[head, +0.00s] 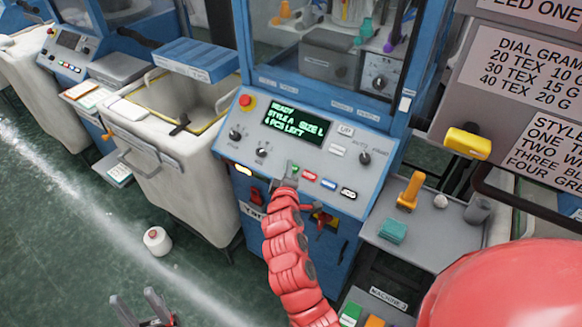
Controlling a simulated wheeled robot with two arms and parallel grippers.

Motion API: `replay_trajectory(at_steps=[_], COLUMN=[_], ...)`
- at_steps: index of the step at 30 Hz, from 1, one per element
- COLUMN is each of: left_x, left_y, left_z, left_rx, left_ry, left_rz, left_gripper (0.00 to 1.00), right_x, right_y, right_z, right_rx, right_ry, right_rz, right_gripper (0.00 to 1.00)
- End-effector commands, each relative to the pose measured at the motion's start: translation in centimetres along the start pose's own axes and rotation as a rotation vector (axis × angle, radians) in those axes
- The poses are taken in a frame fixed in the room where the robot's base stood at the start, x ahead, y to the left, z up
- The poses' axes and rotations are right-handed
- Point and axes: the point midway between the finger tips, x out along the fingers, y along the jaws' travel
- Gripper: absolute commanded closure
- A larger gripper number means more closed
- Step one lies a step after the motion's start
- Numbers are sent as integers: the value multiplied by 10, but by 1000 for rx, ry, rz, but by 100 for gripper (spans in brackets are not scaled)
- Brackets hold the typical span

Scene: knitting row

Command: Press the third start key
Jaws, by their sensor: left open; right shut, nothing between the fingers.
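The control panel (270,140) of the nearest blue machine slopes up in the middle of the head view. The screen (295,121) reads READY, STYLE A SIZE L, with pieces left. My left gripper (140,300) is open and empty, low over the floor at bottom left.
A red stop button (246,101) is at the panel's upper left. A pale bin (165,185) stands left of the machine; another machine (68,48) with keys is farther left. A yarn cone (157,240) is on the floor.

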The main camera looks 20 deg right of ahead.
Motion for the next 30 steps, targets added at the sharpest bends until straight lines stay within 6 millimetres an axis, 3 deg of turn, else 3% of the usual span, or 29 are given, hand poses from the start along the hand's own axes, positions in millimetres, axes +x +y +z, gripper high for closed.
replay_trajectory(at_steps=[30], left_x=[-5], left_y=[0], left_z=[1], left_rx=[0], left_ry=[0], left_rz=[0], left_gripper=[50], right_x=[6], right_y=[-4], right_z=[4], right_rx=[-2], right_ry=[0], right_rz=[1], right_gripper=[100])
